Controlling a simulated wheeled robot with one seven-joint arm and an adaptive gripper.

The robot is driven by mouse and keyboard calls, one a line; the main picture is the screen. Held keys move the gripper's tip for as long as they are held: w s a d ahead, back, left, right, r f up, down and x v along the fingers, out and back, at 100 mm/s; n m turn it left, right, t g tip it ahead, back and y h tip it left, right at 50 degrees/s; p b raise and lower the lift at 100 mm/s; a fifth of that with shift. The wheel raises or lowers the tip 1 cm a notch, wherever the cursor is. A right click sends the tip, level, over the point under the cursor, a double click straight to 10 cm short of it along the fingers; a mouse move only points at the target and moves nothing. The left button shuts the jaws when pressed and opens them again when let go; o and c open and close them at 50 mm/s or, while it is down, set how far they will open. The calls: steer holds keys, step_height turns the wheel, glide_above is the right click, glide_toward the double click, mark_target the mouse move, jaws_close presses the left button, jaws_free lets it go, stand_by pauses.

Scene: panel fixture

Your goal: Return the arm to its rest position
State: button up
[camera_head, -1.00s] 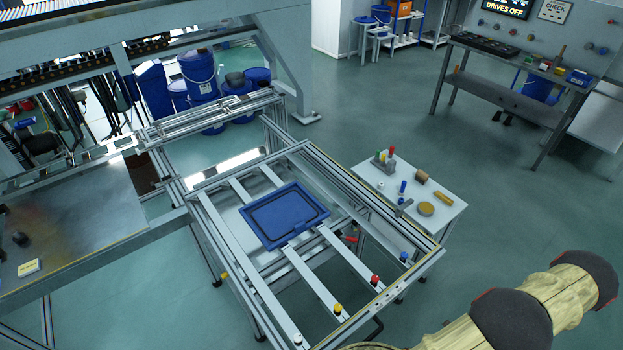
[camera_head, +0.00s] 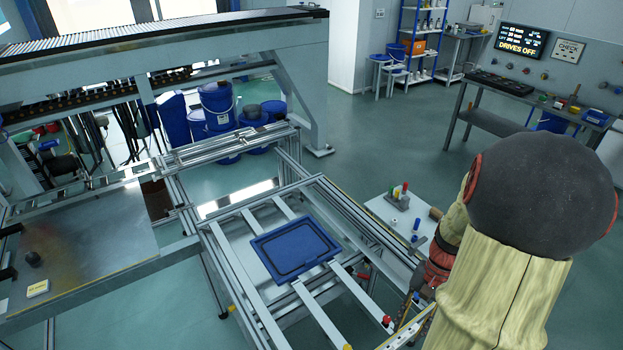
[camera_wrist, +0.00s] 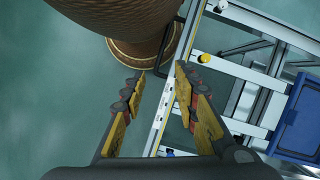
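My arm (camera_head: 500,270) rises large at the right of the head view, with a dark rounded joint at its top. It covers part of the small side table and the frame's right end. In the wrist view my gripper (camera_wrist: 160,78) has its two yellow-and-black fingers apart, with nothing held between them. The floor and a rail of the aluminium frame show beyond the fingers.
The aluminium frame (camera_head: 262,322) carries a blue tray-like panel (camera_head: 296,248), also at the wrist view's right edge (camera_wrist: 298,122). The side table (camera_head: 380,207) holds small parts. A control bench (camera_head: 490,122) stands behind at right. Open floor lies between (camera_head: 400,145).

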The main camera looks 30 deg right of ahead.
steer(key=w+a+r+n+t+h, duration=0.2)
steer(key=a+r+n, duration=0.4)
steer(key=a+r, duration=0.5)
steer(key=w+a+r+n+t+h, duration=0.2)
steer(key=w+a+r+n+t, duration=0.3)
steer(key=a+r, duration=0.7)
steer(key=w+a+n, duration=0.1)
steer(key=w+n, duration=0.1)
steer(key=shift+a+n, duration=0.3)
